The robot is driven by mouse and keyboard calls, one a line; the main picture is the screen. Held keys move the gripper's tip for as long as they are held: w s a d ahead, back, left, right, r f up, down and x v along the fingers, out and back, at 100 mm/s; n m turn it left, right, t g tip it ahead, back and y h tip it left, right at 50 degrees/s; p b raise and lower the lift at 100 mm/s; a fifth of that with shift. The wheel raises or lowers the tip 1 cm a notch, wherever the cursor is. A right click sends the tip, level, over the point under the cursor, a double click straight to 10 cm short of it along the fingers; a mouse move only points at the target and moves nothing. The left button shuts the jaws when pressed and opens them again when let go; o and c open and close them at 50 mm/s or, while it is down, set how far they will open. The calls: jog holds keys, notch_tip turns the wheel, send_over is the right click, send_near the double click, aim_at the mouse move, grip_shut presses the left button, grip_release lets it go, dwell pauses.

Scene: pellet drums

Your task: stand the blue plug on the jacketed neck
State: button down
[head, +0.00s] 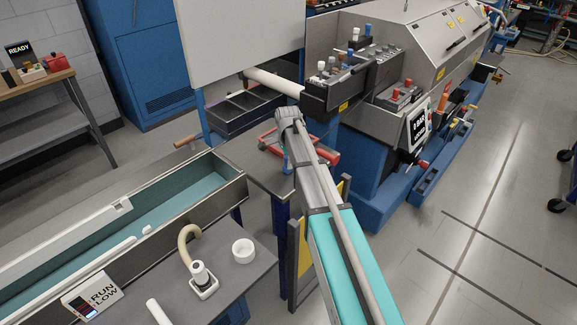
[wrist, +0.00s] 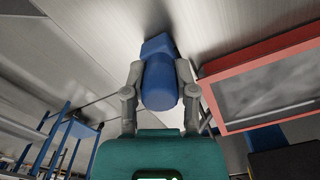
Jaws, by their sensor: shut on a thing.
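My gripper (wrist: 158,84) is shut on the blue plug (wrist: 158,72) in the wrist view, with one grey finger on each side of it. A curved cream pipe (head: 186,240) and a short white upright piece in a square base (head: 203,284) stand on the near grey bench. I cannot tell for certain which thing is the jacketed neck.
A red-framed tray (wrist: 215,98) lies close to the right of my gripper in the wrist view. A teal-lined trough (head: 180,197) and a white ring (head: 243,250) are at left. A blue machine (head: 345,150) with several coloured knobs stands behind.

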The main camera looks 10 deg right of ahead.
jog(key=shift+f, duration=0.25)
jog(key=shift+c, duration=2)
grip_release()
jog(key=shift+r, duration=0.25)
notch_tip(320, 180, up, 12)
jog(key=p, duration=1.2)
jog(key=shift+s, duration=0.1)
jog(key=s+n, duration=1.6)
jog(key=s, duration=1)
jog(key=shift+s+d, duration=0.25)
jog(key=shift+d, duration=0.1)
